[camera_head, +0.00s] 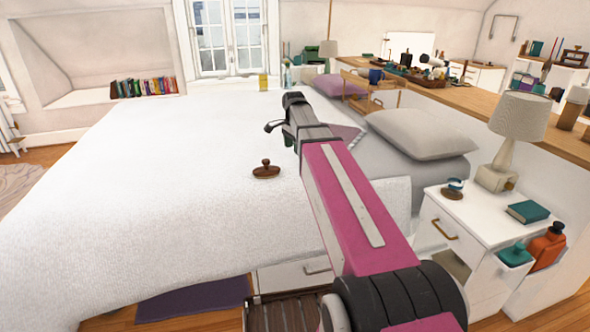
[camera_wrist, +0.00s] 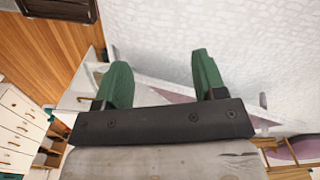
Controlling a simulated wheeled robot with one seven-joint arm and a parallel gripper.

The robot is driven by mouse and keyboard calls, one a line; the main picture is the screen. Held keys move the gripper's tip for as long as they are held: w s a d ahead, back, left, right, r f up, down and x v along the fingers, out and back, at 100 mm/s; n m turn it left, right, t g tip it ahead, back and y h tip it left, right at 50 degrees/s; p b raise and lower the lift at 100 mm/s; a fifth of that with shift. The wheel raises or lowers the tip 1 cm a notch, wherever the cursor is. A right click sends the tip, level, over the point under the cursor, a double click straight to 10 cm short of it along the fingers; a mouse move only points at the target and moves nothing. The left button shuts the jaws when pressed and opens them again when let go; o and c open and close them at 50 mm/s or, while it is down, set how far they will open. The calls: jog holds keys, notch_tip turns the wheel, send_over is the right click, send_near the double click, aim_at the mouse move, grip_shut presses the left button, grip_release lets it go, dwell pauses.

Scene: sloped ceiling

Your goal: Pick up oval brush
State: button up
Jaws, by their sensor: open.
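The oval brush (camera_head: 266,169), dark brown with a small knob on top, lies on the white bed (camera_head: 150,180), left of my arm in the head view. I cannot make it out in the wrist view. My gripper (camera_wrist: 161,68) is open and empty, its two green fingers apart with pale bedding beyond them. In the head view the end of my arm is above the bed, farther back than the brush and apart from it; the fingers are mostly hidden there.
Grey pillows (camera_head: 420,133) lie right of my arm. A white nightstand (camera_head: 470,225) holds a lamp (camera_head: 517,130), a teal book (camera_head: 527,212) and a small round item (camera_head: 453,189). A long wooden shelf (camera_head: 480,113) runs behind. The bed's left side is clear.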

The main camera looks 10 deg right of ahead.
notch_tip(320, 180, up, 5)
jog(key=o, duration=0.5)
jog(key=shift+r, duration=0.1)
jog(key=shift+o, duration=0.7)
jog(key=shift+w+m, duration=0.1)
jog(key=shift+m, duration=0.2)
jog(key=shift+s+d+f+m, duration=0.1)
jog(key=shift+f+m, duration=0.55)
jog(key=shift+f, duration=1.5)
jog(key=shift+s+d+f+m, duration=0.1)
jog(key=shift+f+m, duration=0.5)
jog(key=shift+f, duration=1.5)
jog(key=shift+s+d+f+m, duration=0.1)
jog(key=shift+f+m, duration=0.55)
jog(key=shift+f, duration=1.5)
